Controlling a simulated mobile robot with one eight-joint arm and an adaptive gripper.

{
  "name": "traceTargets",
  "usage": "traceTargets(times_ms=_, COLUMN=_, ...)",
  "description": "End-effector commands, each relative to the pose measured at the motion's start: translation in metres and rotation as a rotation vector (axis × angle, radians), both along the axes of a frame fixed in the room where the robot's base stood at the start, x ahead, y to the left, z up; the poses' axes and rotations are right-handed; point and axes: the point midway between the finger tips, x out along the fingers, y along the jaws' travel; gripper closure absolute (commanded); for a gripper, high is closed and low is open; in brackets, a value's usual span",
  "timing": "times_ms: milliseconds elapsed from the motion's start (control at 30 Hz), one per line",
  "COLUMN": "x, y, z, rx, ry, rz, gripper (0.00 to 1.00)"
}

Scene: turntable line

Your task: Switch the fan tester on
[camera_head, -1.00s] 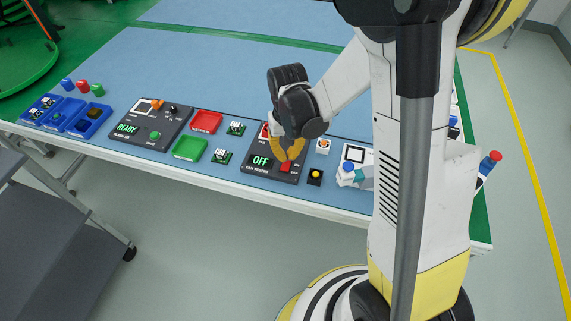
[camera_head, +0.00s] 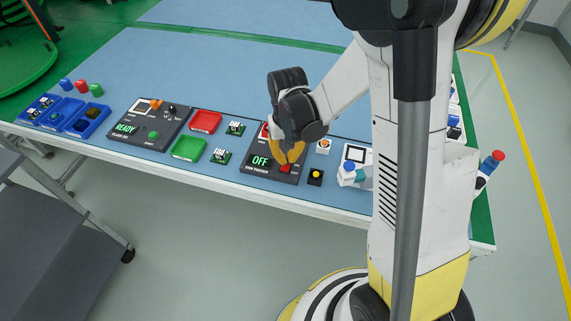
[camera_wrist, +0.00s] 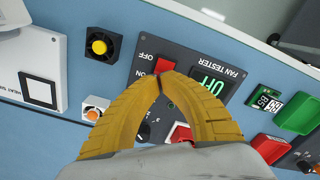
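The fan tester (camera_head: 252,172) is a dark panel near the table's front edge. Its green display (camera_head: 261,161) reads OFF. A red rocker switch (camera_wrist: 166,66) sits between the ON and OFF labels in the wrist view; it is partly hidden by my gripper in the head view. My gripper (camera_wrist: 160,76) has two yellow fingers with their tips together, empty between them. The tips are at the ON-side end of the switch; I cannot tell whether they touch it. A red square part (camera_wrist: 180,132) on the panel is partly hidden behind a finger.
A black box with a yellow button (camera_head: 316,176) stands just right of the tester. A white box with an orange button (camera_head: 324,146) is behind it. Red (camera_head: 206,121) and green (camera_head: 188,148) trays and small circuit boards (camera_head: 221,155) lie left.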

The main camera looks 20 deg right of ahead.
Motion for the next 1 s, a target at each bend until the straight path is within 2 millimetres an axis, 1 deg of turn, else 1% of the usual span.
traceTargets(times_ms=467, x=0.000, y=0.000, z=-0.008, rx=0.000, ry=0.000, rz=0.000, gripper=1.00)
traceTargets(times_ms=567, x=0.000, y=0.000, z=-0.006, rx=0.000, ry=0.000, rz=0.000, gripper=1.00)
traceTargets(times_ms=667, x=0.000, y=0.000, z=-0.001, rx=0.000, ry=0.000, rz=0.000, gripper=1.00)
traceTargets(times_ms=1000, x=0.000, y=0.000, z=0.029, rx=0.000, ry=0.000, rz=0.000, gripper=1.00)
